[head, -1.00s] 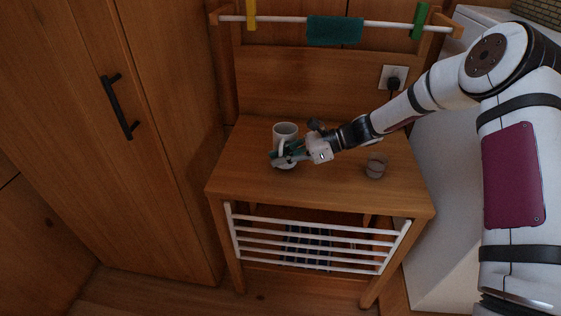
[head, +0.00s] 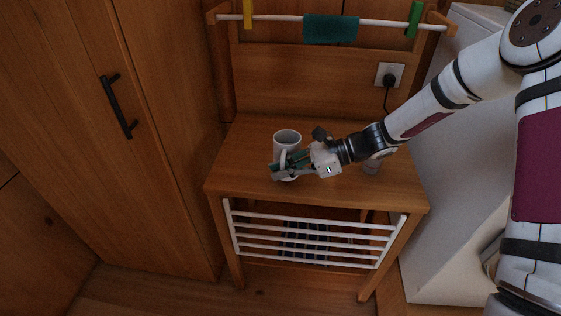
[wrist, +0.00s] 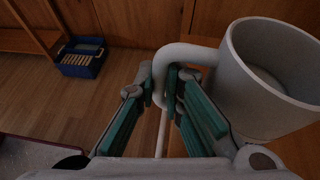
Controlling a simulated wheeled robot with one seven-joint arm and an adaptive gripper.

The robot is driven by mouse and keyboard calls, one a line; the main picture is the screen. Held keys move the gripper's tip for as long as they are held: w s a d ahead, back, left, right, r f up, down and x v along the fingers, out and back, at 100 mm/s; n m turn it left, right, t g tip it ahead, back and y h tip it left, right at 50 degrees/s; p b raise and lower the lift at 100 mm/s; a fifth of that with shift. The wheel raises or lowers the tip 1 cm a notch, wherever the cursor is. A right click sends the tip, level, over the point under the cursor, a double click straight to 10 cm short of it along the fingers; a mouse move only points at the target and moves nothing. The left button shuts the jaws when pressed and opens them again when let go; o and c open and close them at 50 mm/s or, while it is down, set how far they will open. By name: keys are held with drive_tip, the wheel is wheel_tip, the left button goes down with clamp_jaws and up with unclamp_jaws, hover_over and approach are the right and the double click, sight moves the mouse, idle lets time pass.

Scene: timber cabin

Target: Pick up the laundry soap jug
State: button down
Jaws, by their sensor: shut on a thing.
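A pale, mug-shaped jug (head: 288,138) with a loop handle is upright at the left of the wooden table in the head view. It also shows large at the right of the wrist view (wrist: 270,95), open at the top. My gripper (head: 278,171) reaches it from the right, its teal-padded fingers in front of the jug. In the wrist view my gripper (wrist: 159,85) has a finger on each side of the handle and is shut on it. I cannot tell whether the jug's base is clear of the tabletop.
The wooden table (head: 240,165) has white rails below its front. A hanging rail with a teal cloth (head: 330,29) is at the back. A blue crate (wrist: 82,57) is on the floor.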

drive_tip(key=s+d, duration=0.1)
drive_tip(key=s, duration=0.5)
drive_tip(key=shift+s+d+r+p, duration=0.25)
drive_tip(key=shift+s+r+p, duration=0.1)
drive_tip(key=shift+r+p, duration=0.05)
